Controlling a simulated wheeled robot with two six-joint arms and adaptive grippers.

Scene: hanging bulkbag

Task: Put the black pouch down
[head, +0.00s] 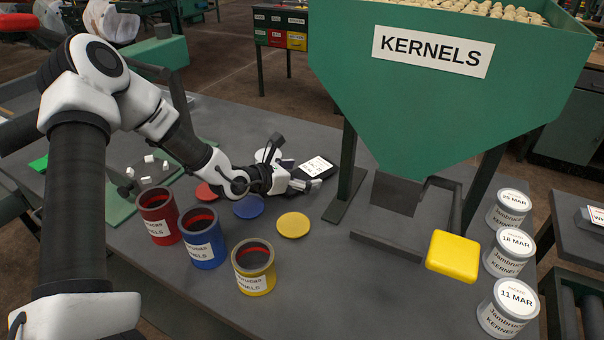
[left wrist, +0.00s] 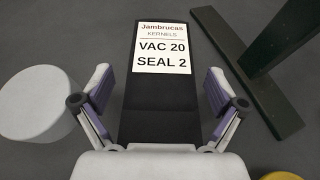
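The black pouch (head: 322,172) has a white label and lies at the middle of the grey table, left of the hopper stand's leg. In the left wrist view the pouch (left wrist: 160,105) stretches straight out ahead, its label reading "VAC 20 SEAL 2". It looks flat on the table, but I cannot be sure that it touches along its whole length. My left gripper (head: 300,186) is at the pouch's near end. In the left wrist view the gripper's fingers (left wrist: 160,95) are spread on both sides of the pouch, with narrow gaps. My right gripper is not in view.
A green kernel hopper (head: 440,110) stands close on the right. Red (head: 158,215), blue (head: 203,238) and yellow (head: 254,267) tins stand at the front left, with loose lids nearby. A yellow block (head: 453,256) is at right.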

